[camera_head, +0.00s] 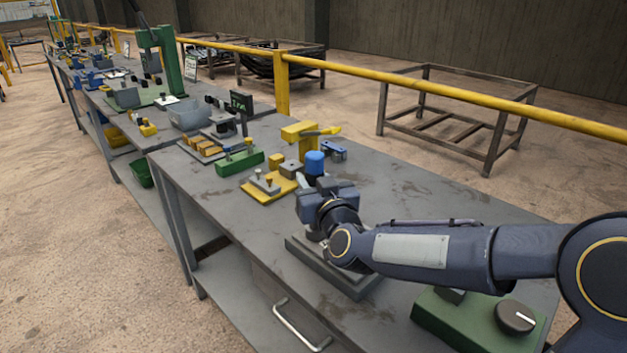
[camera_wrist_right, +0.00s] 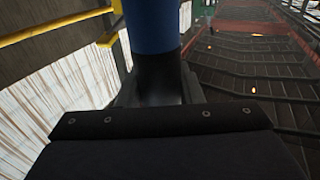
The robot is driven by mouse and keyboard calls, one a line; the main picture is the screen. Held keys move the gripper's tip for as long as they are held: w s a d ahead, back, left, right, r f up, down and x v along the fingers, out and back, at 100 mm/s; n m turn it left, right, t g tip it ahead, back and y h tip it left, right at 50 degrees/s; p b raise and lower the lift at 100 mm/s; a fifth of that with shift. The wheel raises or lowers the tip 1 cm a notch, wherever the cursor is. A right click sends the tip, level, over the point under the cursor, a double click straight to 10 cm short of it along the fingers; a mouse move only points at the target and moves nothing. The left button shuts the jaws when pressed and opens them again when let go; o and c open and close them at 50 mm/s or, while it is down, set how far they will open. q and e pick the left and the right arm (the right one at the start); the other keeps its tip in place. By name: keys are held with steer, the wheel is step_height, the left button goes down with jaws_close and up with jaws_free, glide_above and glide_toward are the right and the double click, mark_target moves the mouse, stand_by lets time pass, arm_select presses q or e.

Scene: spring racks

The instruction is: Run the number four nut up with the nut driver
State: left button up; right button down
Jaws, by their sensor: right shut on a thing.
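My right gripper (camera_head: 327,197) is over the grey bench, its arm coming in from the right. It is shut on the nut driver (camera_head: 315,162), an upright tool with a blue top and a black part below. In the right wrist view the nut driver (camera_wrist_right: 152,28) rises from between the jaws. A dark grey stepped plate (camera_head: 350,282) lies on the bench under my right gripper and forearm, which cover much of it. I cannot make out the number four nut or the driver's lower end. My left gripper is not in view.
A green box with a black knob (camera_head: 516,317) stands at the front right. A yellow fixture (camera_head: 268,188), a yellow toggle clamp (camera_head: 301,132) and a green block (camera_head: 240,162) stand beyond the gripper. The bench's (camera_head: 420,205) right back area is clear. A yellow rail runs behind.

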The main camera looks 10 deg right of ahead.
mark_target(313, 152)
steer(key=shift+f, duration=0.1)
steer(key=shift+r+p, duration=2.95)
steer(key=shift+r, duration=0.75)
steer(key=shift+f, duration=0.15)
